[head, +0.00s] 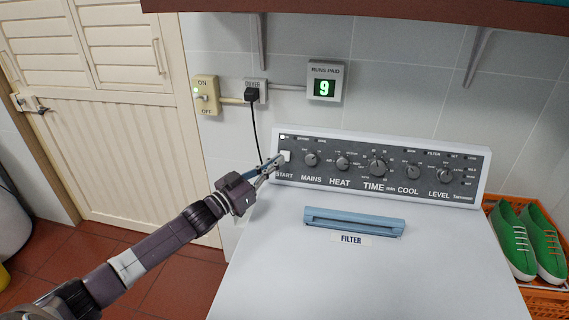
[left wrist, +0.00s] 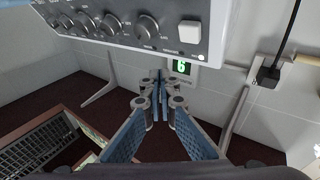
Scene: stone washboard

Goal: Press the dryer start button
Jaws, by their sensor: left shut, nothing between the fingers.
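In the left wrist view, which looks upside down, the start button (left wrist: 190,32) shows above and right of the closed fingertips (left wrist: 160,80). I cannot tell whether they touch it. A small light (head: 283,137) above the button looks lit white. My right gripper is not in view.
A lit meter (head: 324,86) reading 9, a plug (head: 252,95) with hanging cord and an ON/OFF switch (head: 205,96) are on the wall. A blue filter handle (head: 354,221) lies on the dryer top. Green shoes (head: 513,240) sit in an orange crate at right. A shelf overhangs above.

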